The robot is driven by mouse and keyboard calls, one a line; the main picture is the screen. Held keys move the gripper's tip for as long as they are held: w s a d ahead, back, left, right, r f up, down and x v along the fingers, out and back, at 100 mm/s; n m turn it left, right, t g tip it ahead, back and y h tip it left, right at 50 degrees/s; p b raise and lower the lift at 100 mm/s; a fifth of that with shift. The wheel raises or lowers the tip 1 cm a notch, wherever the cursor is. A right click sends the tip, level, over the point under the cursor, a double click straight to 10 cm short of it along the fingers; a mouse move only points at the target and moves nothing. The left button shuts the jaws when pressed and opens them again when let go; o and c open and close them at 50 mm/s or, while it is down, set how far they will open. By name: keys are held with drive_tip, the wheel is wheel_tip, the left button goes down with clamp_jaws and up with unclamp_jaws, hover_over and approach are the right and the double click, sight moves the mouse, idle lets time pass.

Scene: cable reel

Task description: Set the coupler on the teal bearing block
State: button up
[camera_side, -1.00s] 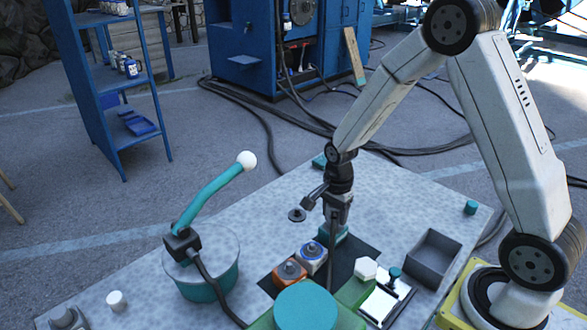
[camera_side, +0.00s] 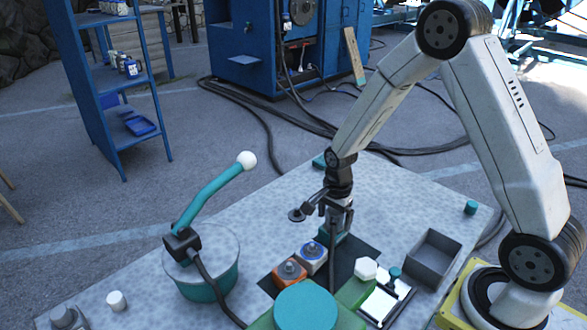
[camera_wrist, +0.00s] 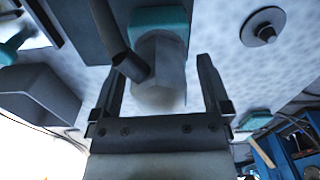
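The coupler (camera_wrist: 160,72) is a grey hexagonal piece with a dark cable stub (camera_wrist: 127,66) at its side. It is at the teal bearing block (camera_wrist: 158,18) and appears to rest against it; the exact contact is hard to see. In the side view the teal block (camera_side: 331,238) stands on a dark mat, and the coupler is mostly hidden there. My gripper (camera_wrist: 160,80) is open, its fingers on either side of the coupler with a gap showing on both sides. In the side view my gripper (camera_side: 338,219) is just above the teal block.
Orange (camera_side: 289,274) and blue (camera_side: 312,258) blocks stand close in front on the mat. A grey bin (camera_side: 433,256) is right, a round disc (camera_side: 296,215) left. The teal drum (camera_side: 208,280) with its raised arm is further left. The table's back is mostly clear.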

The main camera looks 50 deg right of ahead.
drive_tip(key=shift+r, duration=0.1)
drive_tip(key=shift+r, duration=3.8)
drive_tip(key=shift+s+a+r+n, duration=0.3)
drive_tip(key=shift+s+a+n, duration=0.25)
drive_tip(key=shift+n, duration=0.45)
drive_tip(key=s+a+r+n+t, duration=0.1)
drive_tip(key=s+a+n, duration=0.3)
drive_tip(key=s+n, duration=0.5)
drive_tip(key=shift+s+a+r+n+t, duration=0.35)
drive_tip(key=shift+n+t, duration=0.45)
drive_tip(key=shift+n, duration=2.3)
